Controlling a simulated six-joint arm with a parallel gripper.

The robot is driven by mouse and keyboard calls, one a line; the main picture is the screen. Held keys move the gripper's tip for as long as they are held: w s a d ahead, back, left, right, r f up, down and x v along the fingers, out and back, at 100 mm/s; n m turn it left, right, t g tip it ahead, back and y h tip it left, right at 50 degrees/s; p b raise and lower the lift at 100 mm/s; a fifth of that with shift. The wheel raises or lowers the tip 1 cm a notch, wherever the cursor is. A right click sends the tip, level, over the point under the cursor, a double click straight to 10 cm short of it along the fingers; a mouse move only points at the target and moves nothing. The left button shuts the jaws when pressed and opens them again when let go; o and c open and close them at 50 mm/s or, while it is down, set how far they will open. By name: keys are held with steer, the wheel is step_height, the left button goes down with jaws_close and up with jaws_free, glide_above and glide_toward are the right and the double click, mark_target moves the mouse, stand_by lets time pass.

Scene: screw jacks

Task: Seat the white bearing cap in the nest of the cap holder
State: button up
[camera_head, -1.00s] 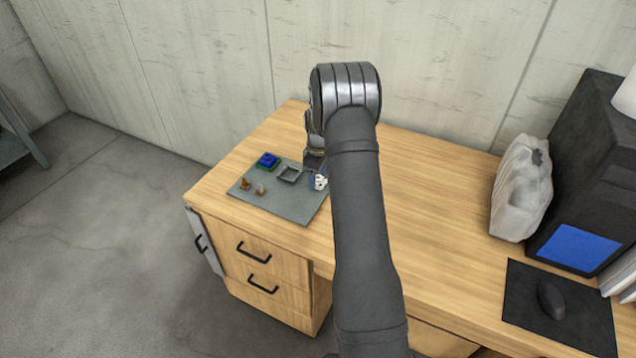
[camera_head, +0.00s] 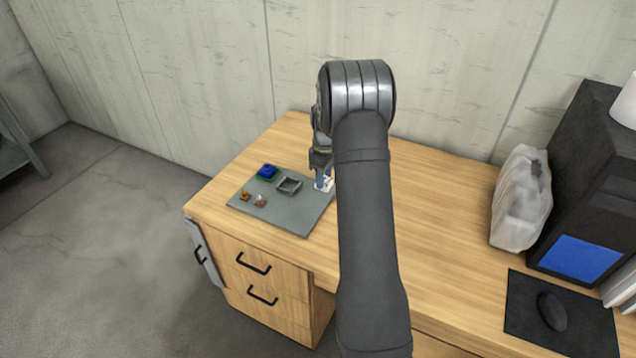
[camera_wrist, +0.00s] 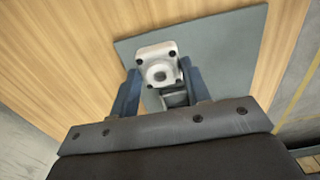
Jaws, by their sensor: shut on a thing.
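The white bearing cap (camera_wrist: 155,62) is between the blue fingers of my gripper (camera_wrist: 158,92) in the wrist view. It shows a square flange with dark corner holes and a round raised middle with a hole. In the head view the cap (camera_head: 326,185) is a small white patch at the fingertips, partly behind my arm. My gripper (camera_head: 322,176) is shut on it near the right side of the grey mat. A grey square frame with a hollow, seemingly the cap holder (camera_head: 289,186), lies on the mat to the left of the gripper, apart from the cap.
On the grey mat (camera_head: 285,215) a blue part on a green base (camera_head: 267,172) is at the back left. Two small brownish parts (camera_head: 246,195) (camera_head: 261,201) are at the front left. A bagged object (camera_head: 520,200), dark box and mouse are far right. The mid desk is clear.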

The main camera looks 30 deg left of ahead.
steer(key=d+r, duration=0.6)
steer(key=d, duration=0.3)
steer(key=a, duration=0.6)
steer(key=w+a, duration=0.1)
steer(key=a, duration=0.2)
steer(key=shift+w+a, duration=0.1)
steer(key=shift+a, duration=0.3)
steer(key=a+f, duration=0.2)
steer(key=a, duration=0.2)
steer(key=s+a+f, duration=0.1)
steer(key=a+f, duration=0.1)
steer(key=a, duration=0.1)
steer(key=a+f, duration=0.2)
steer(key=a, duration=0.2)
steer(key=shift+s+a+f, duration=0.3)
steer(key=shift+s+f, duration=0.05)
steer(key=shift+f, duration=0.05)
steer(key=shift+a+f, duration=0.1)
steer(key=shift+f, duration=2)
steer(key=shift+f, duration=0.1)
steer(key=o, duration=1.3)
steer(key=shift+c, duration=0.2)
